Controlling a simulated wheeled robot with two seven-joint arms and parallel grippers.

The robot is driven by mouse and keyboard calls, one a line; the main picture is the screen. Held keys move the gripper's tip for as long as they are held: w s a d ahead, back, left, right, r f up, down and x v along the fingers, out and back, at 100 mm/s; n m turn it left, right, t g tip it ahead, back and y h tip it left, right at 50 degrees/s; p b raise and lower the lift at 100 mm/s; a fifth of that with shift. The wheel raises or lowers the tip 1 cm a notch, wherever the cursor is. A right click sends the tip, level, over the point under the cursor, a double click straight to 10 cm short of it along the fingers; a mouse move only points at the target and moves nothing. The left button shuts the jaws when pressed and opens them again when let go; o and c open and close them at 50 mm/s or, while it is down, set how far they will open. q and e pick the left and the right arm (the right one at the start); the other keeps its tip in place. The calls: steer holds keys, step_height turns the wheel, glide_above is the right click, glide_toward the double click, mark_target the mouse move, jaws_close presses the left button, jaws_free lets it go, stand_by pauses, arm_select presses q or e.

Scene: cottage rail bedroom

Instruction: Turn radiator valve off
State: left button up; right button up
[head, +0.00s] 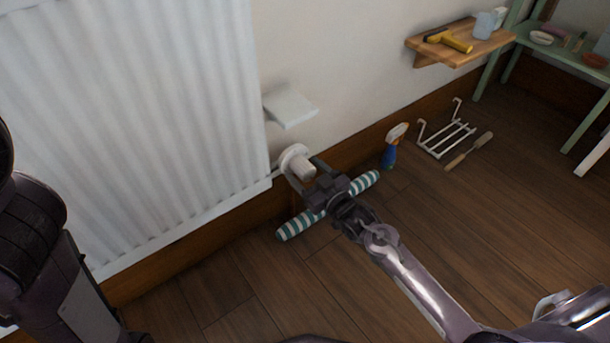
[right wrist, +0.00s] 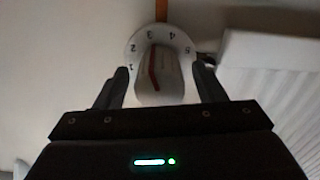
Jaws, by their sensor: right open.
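The white radiator (head: 130,120) fills the left of the head view. Its valve (head: 299,163) sticks out at the radiator's lower right side. In the right wrist view the valve knob (right wrist: 160,77) has a numbered dial behind it, with numbers 1 to 5 readable, and a red mark on the knob. My right gripper (head: 306,170) is open, with one finger on each side of the knob; I cannot tell whether they touch it. My left arm shows at the left edge of the head view, but its gripper is out of view.
A striped roll (head: 297,225) lies on the floor below my right gripper. A small white shelf (head: 290,107) is above the valve. A spray bottle (head: 393,146), a white rack (head: 447,137) and a brush (head: 468,150) are to the right. A wooden shelf (head: 480,43) holds tools.

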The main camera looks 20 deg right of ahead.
steer(key=shift+w, duration=0.25)
steer(key=shift+c, duration=0.2)
steer(key=c, duration=0.9)
steer(key=shift+c, duration=0.2)
